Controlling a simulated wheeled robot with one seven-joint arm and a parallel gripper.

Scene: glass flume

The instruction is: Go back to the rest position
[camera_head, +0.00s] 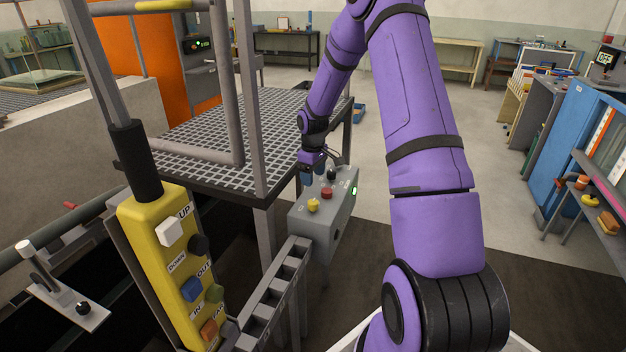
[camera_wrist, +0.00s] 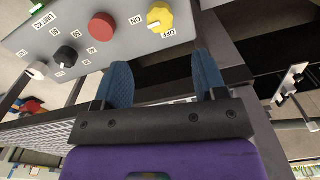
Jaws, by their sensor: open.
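My gripper (camera_wrist: 162,82) is open, with its two blue fingers apart and nothing between them in the wrist view. In the head view my gripper (camera_head: 318,178) is beside the grey control box (camera_head: 325,222), close to its top face. In the wrist view the yellow button (camera_wrist: 160,17) and the red button (camera_wrist: 104,27) are just beyond the fingertips. I cannot tell whether a fingertip touches the box.
A yellow pendant (camera_head: 172,262) with several buttons hangs at the left front. A grated platform (camera_head: 215,135) with grey posts (camera_head: 247,100) stands behind the box. A blue cabinet (camera_head: 575,150) and shelves are at the right. The floor (camera_head: 500,180) between is clear.

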